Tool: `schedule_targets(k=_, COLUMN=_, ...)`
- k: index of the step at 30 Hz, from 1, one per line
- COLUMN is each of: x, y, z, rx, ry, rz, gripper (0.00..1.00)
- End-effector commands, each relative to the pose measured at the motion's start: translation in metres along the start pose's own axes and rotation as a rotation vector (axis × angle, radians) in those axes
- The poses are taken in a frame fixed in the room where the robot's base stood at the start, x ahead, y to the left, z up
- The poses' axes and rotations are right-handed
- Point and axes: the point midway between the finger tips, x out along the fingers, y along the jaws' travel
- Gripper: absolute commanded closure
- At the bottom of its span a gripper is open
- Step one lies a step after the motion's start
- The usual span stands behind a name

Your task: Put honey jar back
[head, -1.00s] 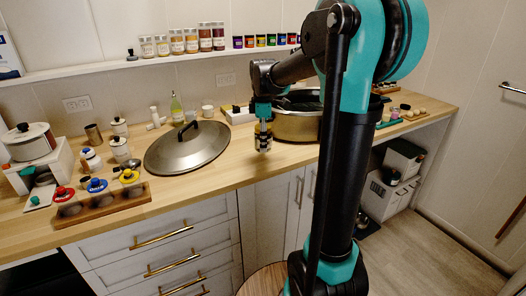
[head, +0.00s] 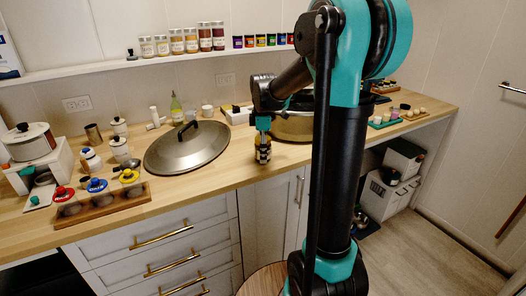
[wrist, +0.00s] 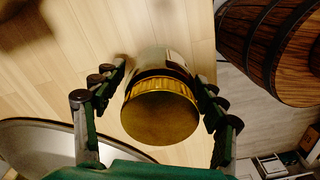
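The honey jar (wrist: 160,112), with a ribbed golden lid, is between the fingers of my gripper (wrist: 160,85) in the wrist view. I cannot tell whether the jar's base touches the counter.
A big metal lid (head: 187,150) lies left of my gripper on the wooden counter (head: 225,170). A large pot (head: 292,128) stands behind right. The wall shelf (head: 100,68) holds spice jars (head: 191,41) and small coloured jars (head: 260,41). A wooden barrel (wrist: 275,45) stands below the counter edge.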

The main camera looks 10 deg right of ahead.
Motion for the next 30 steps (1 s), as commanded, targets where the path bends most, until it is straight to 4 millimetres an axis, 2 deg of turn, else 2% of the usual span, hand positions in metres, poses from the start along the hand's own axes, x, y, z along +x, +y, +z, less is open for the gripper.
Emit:
schedule_targets(k=9, x=-0.001, y=0.0, z=0.0, rx=0.0, ry=0.0, rz=0.0, gripper=0.22)
schedule_targets(k=14, x=-0.012, y=0.0, z=0.0, rx=0.0, ry=0.0, rz=0.0, gripper=0.22)
schedule_targets(k=24, x=-0.078, y=0.0, z=0.0, rx=0.0, ry=0.0, rz=0.0, gripper=0.22)
schedule_targets(k=30, x=-0.109, y=0.0, z=0.0, rx=0.0, ry=0.0, rz=0.0, gripper=0.22)
